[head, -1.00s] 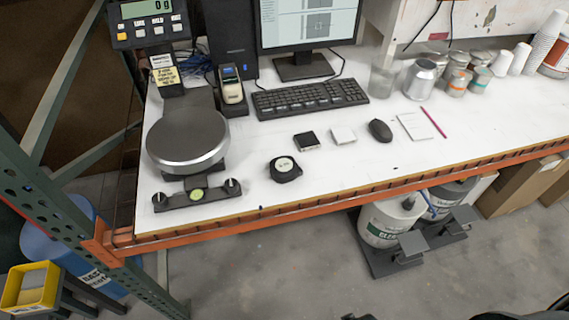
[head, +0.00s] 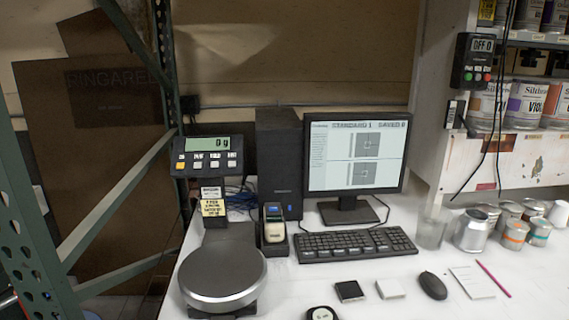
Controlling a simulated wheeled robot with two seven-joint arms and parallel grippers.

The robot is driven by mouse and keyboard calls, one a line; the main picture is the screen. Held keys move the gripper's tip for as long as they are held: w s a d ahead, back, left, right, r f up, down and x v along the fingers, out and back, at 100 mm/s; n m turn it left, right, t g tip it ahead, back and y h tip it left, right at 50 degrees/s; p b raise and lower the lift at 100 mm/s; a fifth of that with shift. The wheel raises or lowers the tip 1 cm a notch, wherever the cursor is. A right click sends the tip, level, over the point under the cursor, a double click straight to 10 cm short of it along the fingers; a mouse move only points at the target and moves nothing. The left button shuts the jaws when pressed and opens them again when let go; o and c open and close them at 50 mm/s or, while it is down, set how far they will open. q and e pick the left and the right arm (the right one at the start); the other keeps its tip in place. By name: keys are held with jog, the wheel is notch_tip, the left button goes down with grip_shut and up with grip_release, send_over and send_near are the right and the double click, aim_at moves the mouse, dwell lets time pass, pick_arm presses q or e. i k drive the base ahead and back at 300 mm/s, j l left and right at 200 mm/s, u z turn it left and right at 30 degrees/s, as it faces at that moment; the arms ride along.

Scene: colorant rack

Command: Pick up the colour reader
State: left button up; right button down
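Neither of my grippers shows in the head view.
A scale with a round metal pan (head: 223,275) and a raised display (head: 208,156) stands left of the reader. A keyboard (head: 355,243) and monitor (head: 355,160) are to its right. A mouse (head: 432,286), small squares and several cans stand further right. A green rack post (head: 35,230) rises at left.

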aim_at(274, 222)
jog(key=i+l+z, duration=0.45)
jog(key=i+l, duration=0.7)
jog(key=i, duration=0.15)
